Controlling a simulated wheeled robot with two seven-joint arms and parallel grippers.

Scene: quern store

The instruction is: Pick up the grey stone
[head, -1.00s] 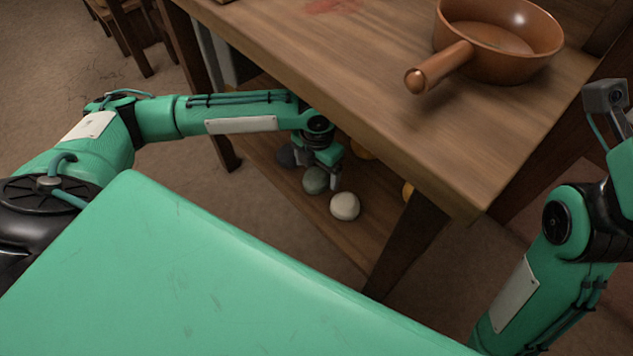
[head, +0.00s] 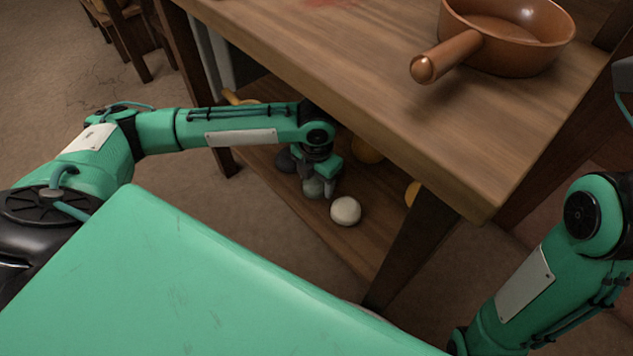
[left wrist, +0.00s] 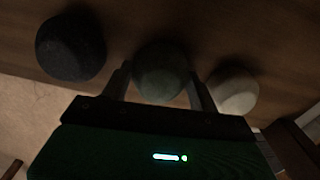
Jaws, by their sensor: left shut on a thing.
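The grey stone (head: 313,188), a rounded grey-green lump, is on the wooden lower shelf under the table. My left gripper (head: 319,182) reaches down from the left and is shut on it. In the left wrist view the grey stone (left wrist: 160,68) sits between the two fingers, one on each side. I cannot tell whether it is clear of the shelf. My right arm shows at the right edge of the head view; its gripper is out of the picture.
A pale stone (head: 345,211) lies close to the right of the gripper, and a dark stone (head: 286,160) close to the left. Yellow-orange things (head: 367,149) lie behind. The tabletop (head: 400,110) overhangs the shelf and carries a brown pan (head: 510,40).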

